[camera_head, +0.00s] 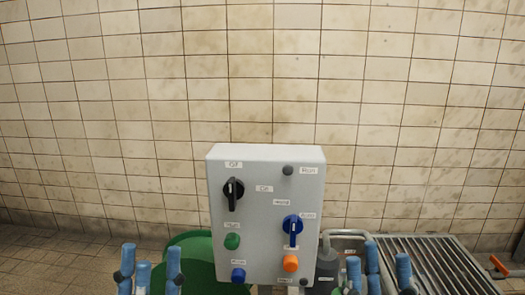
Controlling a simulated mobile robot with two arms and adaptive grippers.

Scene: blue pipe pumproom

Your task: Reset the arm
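My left gripper (150,270) shows at the lower left edge of the head view, with its blue fingers upright and spread apart. My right gripper (384,270) shows at the lower right of the middle, its blue fingers also upright and spread. Nothing shows between the fingers of either one. Both stand to the sides of a grey control box (262,215), apart from it in the picture. The lower parts of both grippers and most of my arms are cut off by the bottom edge.
The box carries a black rotary switch (233,193), a blue rotary switch (292,229) and green, blue and orange buttons. A green rounded object (190,255) is behind it. A metal grate (430,262) lies at right. The tiled wall (265,70) is bare.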

